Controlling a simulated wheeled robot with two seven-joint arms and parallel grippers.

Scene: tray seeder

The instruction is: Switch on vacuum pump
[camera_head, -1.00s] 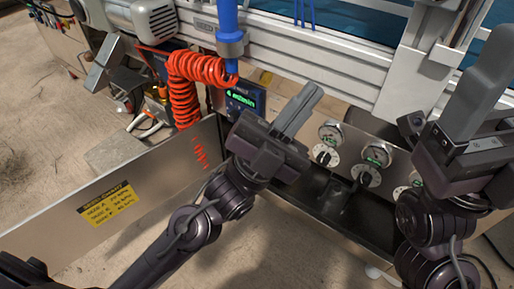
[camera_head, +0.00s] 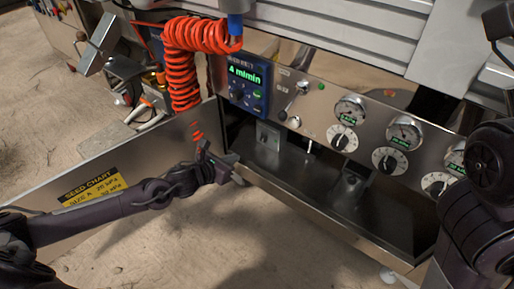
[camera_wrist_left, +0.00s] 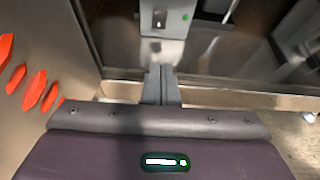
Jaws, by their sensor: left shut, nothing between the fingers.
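The control panel (camera_head: 312,115) is a steel face above a dark open compartment. It carries a lever (camera_head: 290,106) with a ball end, a green lamp (camera_head: 320,87) beside it, and a blue display unit (camera_head: 245,84) reading "4 m/min". Which control is the vacuum pump switch cannot be read. A grey plate (camera_head: 268,135) stands in the compartment.
Several gauges (camera_head: 350,110) and dials (camera_head: 342,138) line the panel's right part. A coiled orange hose (camera_head: 184,65) hangs at upper left. My right arm covers the right edge.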

